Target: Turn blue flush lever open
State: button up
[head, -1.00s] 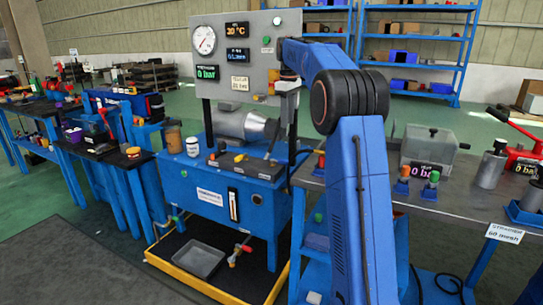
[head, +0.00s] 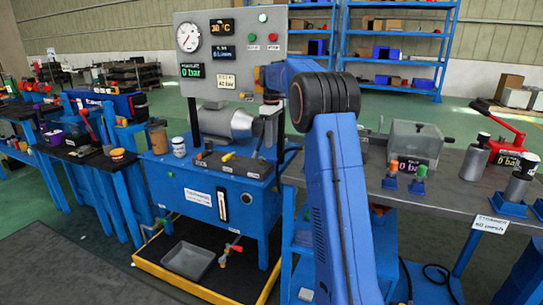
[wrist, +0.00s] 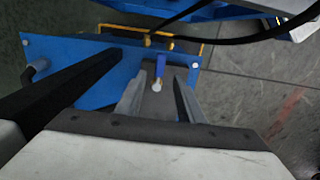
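The blue flush lever (wrist: 160,68) shows in the wrist view as a small blue bar with a pale round tip, near the blue tank top's edge. My gripper (wrist: 157,84) points toward it with its two fingers apart. The lever appears in the gap between the fingers; I see no clear contact, and depth is hard to judge. In the head view my gripper (head: 269,118) hangs over the right end of the blue tank (head: 185,190), partly hidden by my arm. I cannot make out the blue lever there.
Orange and yellow levers (head: 228,157) and a grey motor (head: 225,122) sit on the tank. A gauge panel (head: 232,60) stands behind. A yellow-edged drip tray (head: 190,290) lies below.

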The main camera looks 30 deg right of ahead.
aim_at(272, 158)
notch_tip(272, 158, down, 8)
jog(key=shift+r, duration=0.15)
jog(key=shift+c, duration=0.6)
grip_shut()
